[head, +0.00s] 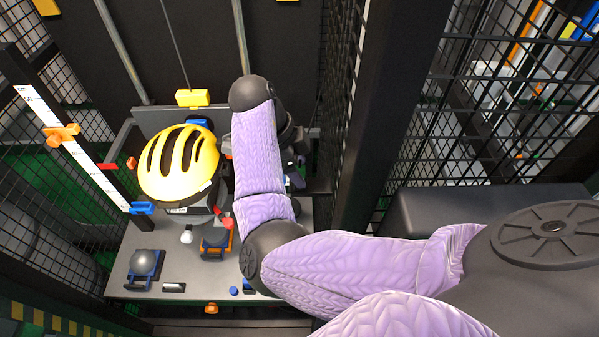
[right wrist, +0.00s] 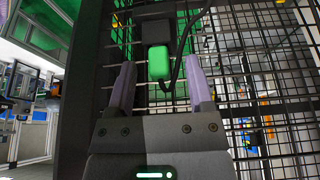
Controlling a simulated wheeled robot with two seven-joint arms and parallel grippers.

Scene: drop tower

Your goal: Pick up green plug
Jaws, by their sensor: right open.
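The green plug (right wrist: 158,63) shows in the right wrist view, with a black body above it and a dark cable looping down on its right. My right gripper (right wrist: 160,72) is open; its two pale purple fingers stand one on each side of the plug in the picture. I see no contact, and I cannot tell how far the plug is beyond the fingertips. In the head view my right gripper (head: 294,178) is partly hidden by my own purple arm, and I cannot make out the plug there. My left gripper is not in view.
A yellow helmet (head: 178,165) sits over the grey table (head: 195,270). A grey dome on a blue holder (head: 145,263) stands at the table's front left. A dark post (head: 385,110) and wire mesh (head: 510,110) rise close on the right. Mesh (right wrist: 265,70) also fills the wrist view's background.

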